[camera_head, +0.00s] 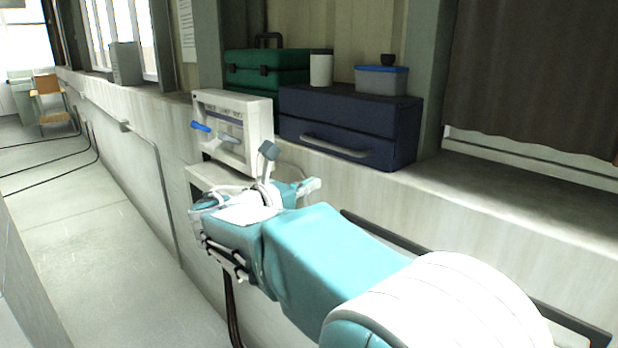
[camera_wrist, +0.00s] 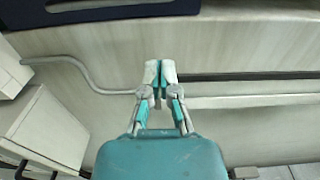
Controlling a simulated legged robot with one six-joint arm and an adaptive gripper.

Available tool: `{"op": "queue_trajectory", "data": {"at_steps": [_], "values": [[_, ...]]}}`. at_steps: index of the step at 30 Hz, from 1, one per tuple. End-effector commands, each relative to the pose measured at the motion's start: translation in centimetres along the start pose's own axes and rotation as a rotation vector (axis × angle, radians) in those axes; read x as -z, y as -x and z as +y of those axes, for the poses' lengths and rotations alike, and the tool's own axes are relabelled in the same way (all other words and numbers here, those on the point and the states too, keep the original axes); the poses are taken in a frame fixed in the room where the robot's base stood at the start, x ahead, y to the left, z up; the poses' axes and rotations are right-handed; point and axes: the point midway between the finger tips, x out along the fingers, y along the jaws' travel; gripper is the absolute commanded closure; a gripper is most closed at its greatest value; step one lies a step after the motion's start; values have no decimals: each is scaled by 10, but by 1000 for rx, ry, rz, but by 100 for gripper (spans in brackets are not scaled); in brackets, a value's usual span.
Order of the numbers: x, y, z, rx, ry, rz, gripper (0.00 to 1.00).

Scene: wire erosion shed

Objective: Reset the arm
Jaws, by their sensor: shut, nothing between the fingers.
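My gripper (camera_wrist: 160,72) is in the middle of the wrist view, with its white and teal fingers together and nothing between them. The pale wall below the ledge is behind the fingertips. In the head view my teal and white arm reaches from the bottom right toward the wall, bent at the wrist. The gripper's pale tip (camera_head: 311,186) shows there just past the wrist; the rest of it is mostly hidden by my own arm.
A white panel box (camera_head: 247,112) is close behind my wrist. A pipe (camera_wrist: 85,75) runs along the wall. The left floor is open.

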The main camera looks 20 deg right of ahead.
Motion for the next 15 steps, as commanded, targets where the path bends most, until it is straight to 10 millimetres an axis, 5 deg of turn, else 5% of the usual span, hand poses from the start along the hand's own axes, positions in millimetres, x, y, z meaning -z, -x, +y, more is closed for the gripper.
{"op": "queue_trajectory", "data": {"at_steps": [8, 15], "values": [[6, -6, -16, 12, -60, 62, 100], [60, 12, -90, 130, -489, 444, 100]]}}
